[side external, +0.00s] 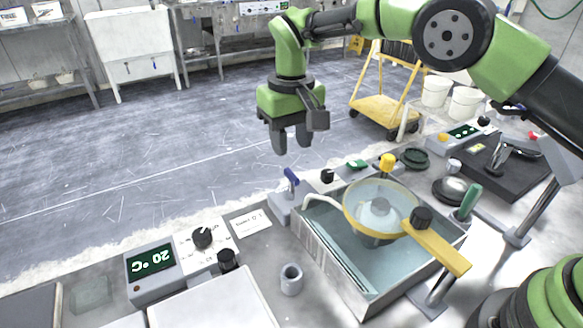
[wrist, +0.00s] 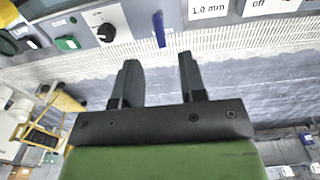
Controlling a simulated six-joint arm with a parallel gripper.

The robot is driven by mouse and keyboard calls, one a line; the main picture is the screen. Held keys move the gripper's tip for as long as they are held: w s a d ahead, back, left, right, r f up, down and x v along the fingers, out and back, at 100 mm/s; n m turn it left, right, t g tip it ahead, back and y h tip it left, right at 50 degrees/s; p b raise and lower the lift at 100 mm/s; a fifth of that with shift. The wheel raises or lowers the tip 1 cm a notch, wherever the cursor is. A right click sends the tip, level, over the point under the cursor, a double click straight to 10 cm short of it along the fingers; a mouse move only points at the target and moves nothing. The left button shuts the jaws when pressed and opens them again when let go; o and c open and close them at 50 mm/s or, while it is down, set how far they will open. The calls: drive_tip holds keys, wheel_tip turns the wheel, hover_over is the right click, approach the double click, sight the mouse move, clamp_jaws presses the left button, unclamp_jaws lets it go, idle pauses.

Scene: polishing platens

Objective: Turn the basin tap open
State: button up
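The basin tap has a blue lever (side external: 291,177) on a grey base at the basin's back left corner, with a pale curved spout (side external: 322,202) reaching over the basin. The blue lever also shows in the wrist view (wrist: 159,28), ahead of the fingers and roughly in line with the gap between them. The basin (side external: 316,262) is a grey metal box with bluish water in it. My gripper (side external: 291,143) is above the tap in the side view, pointing down, its fingers apart and empty. The two dark fingers also show spread in the wrist view (wrist: 158,62). They appear clear of the lever.
A black knob (side external: 327,176) and a yellow knob (side external: 387,161) stand right of the tap. A label card (side external: 249,223) lies to its left. The space around my gripper is clear.

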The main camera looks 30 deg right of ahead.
sight(291, 173)
wheel_tip(291, 173, down, 7)
drive_tip(key=shift+r, duration=0.2)
drive_tip(key=shift+c, duration=0.4)
clamp_jaws()
